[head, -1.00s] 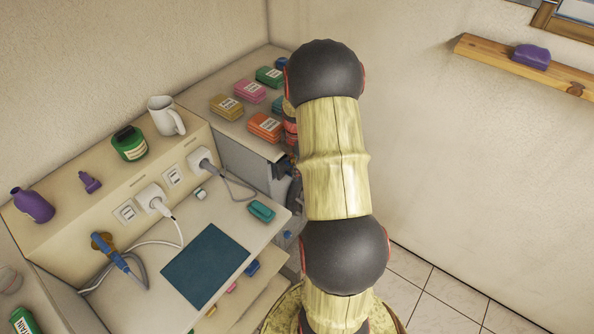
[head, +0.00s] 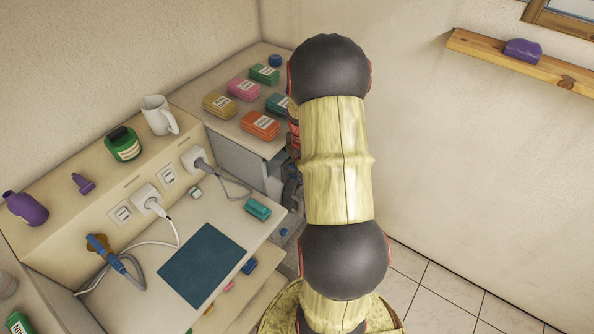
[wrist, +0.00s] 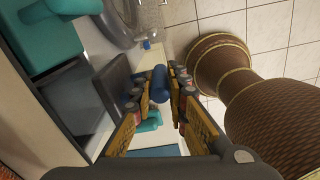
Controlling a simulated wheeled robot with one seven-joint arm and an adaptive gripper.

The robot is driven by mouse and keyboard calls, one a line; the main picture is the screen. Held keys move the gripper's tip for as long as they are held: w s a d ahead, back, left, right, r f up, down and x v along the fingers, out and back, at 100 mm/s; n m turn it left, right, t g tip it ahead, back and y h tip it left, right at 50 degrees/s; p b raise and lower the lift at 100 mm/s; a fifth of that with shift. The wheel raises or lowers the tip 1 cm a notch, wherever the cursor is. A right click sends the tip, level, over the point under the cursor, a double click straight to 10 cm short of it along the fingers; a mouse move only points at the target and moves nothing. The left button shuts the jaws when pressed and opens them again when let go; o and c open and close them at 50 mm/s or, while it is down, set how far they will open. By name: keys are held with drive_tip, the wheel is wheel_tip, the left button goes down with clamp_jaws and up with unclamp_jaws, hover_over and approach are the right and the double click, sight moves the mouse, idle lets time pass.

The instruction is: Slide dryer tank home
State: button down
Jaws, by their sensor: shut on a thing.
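In the wrist view my gripper (wrist: 159,100) is shut on a short blue bar (wrist: 160,84) held between its fingertips. A dark grey block (wrist: 118,82), which looks like the dryer tank, stands out beside the bar from a dark recess in the pale appliance front. I cannot tell how the bar joins it or how deep the block sits. In the head view the appliance (head: 235,160) stands at the back, under a top with several boxes. My arm hides the gripper there, and the tank cannot be made out.
A lower worktop (head: 150,270) with a dark blue mat (head: 203,264), a teal item (head: 257,209) and cables lies left of my arm. A mug (head: 158,115) and bottles stand on the ledge behind it.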

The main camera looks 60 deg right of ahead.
drive_tip(key=shift+s, duration=2.5)
drive_tip(key=shift+r, duration=0.15)
